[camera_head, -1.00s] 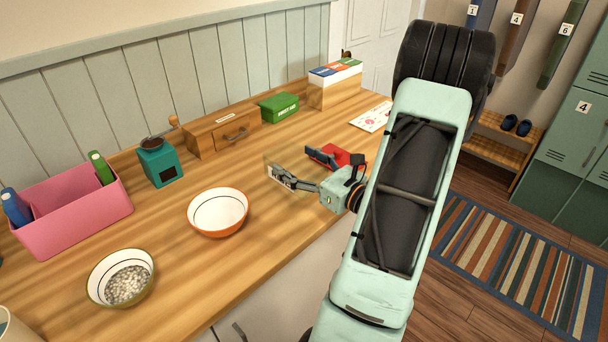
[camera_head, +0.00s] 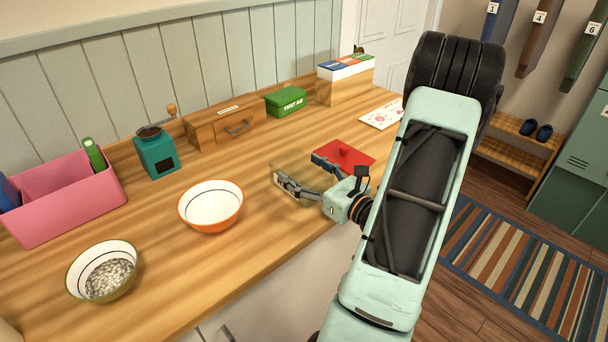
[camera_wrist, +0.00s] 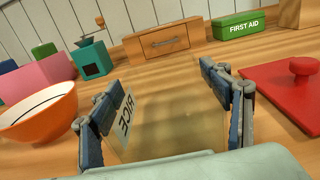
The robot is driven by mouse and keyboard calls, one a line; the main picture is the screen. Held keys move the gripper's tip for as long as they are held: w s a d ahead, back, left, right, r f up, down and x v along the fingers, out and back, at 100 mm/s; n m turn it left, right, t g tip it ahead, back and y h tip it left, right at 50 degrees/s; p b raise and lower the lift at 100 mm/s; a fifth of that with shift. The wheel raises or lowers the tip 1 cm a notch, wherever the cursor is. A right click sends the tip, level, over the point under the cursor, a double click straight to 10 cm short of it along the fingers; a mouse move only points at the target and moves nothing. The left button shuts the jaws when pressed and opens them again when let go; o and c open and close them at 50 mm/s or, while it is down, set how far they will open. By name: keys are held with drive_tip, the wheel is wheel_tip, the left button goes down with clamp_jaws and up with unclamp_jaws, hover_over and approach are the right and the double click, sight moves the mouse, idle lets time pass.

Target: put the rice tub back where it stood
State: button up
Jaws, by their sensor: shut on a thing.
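The rice tub (camera_head: 296,173) is a clear, see-through box in my gripper (camera_head: 299,169), over the wooden counter. In the wrist view the tub (camera_wrist: 165,122) fills the space between the fingers of my gripper (camera_wrist: 158,90), one on each side. Its RICE label shows turned over at the left finger. I see no lid on it and no clear contents. I cannot tell whether its base touches the counter. A red lid with a knob (camera_head: 343,157) lies flat just behind my gripper, and to its right in the wrist view (camera_wrist: 285,95).
On the counter (camera_head: 160,235) stand an orange bowl (camera_head: 211,208), a bowl of pale grains (camera_head: 104,272), a pink bin (camera_head: 75,208), a teal grinder (camera_head: 157,156), a wooden drawer box (camera_head: 226,127), a green first aid box (camera_head: 287,101) and a file box (camera_head: 345,80).

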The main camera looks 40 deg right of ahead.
sight(322, 183)
drive_tip(key=shift+r, duration=0.1)
drive_tip(key=shift+a, duration=0.1)
drive_tip(key=shift+f, duration=0.25)
drive_tip(key=o, duration=2.1)
drive_tip(key=shift+r, duration=0.1)
drive_tip(key=shift+r, duration=0.2)
drive_tip(key=s, duration=0.8)
drive_tip(key=s+d, duration=0.1)
drive_tip(key=s, duration=0.3)
drive_tip(key=shift+b, duration=0.3)
